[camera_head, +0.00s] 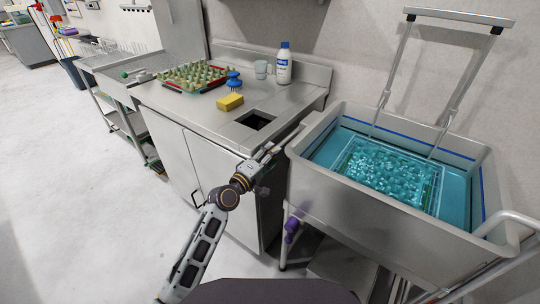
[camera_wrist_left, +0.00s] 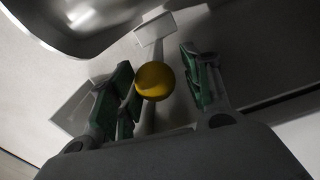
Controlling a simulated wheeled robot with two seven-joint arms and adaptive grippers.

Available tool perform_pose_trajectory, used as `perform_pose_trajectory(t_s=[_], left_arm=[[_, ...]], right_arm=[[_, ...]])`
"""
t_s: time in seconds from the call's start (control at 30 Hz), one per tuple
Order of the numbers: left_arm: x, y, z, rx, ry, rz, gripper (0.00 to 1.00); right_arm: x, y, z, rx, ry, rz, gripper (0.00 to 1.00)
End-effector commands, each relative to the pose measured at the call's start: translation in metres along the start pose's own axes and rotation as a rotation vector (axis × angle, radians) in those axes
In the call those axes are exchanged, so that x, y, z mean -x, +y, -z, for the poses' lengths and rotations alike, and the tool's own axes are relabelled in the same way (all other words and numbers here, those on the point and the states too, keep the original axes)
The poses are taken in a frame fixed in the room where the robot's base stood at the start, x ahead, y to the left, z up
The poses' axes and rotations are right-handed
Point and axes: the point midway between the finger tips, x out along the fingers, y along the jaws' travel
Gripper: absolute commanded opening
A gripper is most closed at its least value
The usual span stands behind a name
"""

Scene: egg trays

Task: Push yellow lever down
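The yellow lever shows as a round yellow knob (camera_wrist_left: 155,81) in the left wrist view, with a pale rod behind it. My left gripper (camera_wrist_left: 158,92) is open, its two green-padded fingers on either side of the knob. The left finger is very near the knob; I cannot tell if they touch. A gap shows between the knob and the right finger. In the head view my left gripper (camera_head: 274,152) is at the counter's right front corner beside the water tub, and the yellow knob cannot be made out there. My right gripper is in neither view.
The metal counter (camera_head: 190,112) holds an egg tray (camera_head: 193,77), a blue brush (camera_head: 234,79), a yellow sponge (camera_head: 230,102), a mug (camera_head: 261,69) and a white bottle (camera_head: 284,65). The tub (camera_head: 350,207) holds water and a submerged tray. A purple handle (camera_head: 292,226) hangs below it.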

Motion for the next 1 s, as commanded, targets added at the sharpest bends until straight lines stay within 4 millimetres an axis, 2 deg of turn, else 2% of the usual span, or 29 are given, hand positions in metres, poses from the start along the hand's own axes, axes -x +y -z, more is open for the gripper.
perform_pose_trajectory(t_s=[0.03,0.1,0.57,0.77,1.0], left_arm=[[0.001,-0.006,-0.003,0.002,-0.006,0.010,0.54],[0.000,-0.005,-0.003,0.001,-0.005,0.008,0.59],[0.005,0.001,-0.001,0.000,-0.001,-0.001,0.59],[0.019,0.000,-0.001,0.000,-0.001,0.000,0.59],[0.045,-0.001,-0.001,-0.001,-0.001,0.002,0.59]], right_arm=[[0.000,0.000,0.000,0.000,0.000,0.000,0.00],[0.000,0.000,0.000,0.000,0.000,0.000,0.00],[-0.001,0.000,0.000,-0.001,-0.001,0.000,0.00],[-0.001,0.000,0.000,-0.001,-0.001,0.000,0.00],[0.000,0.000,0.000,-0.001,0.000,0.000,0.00]])
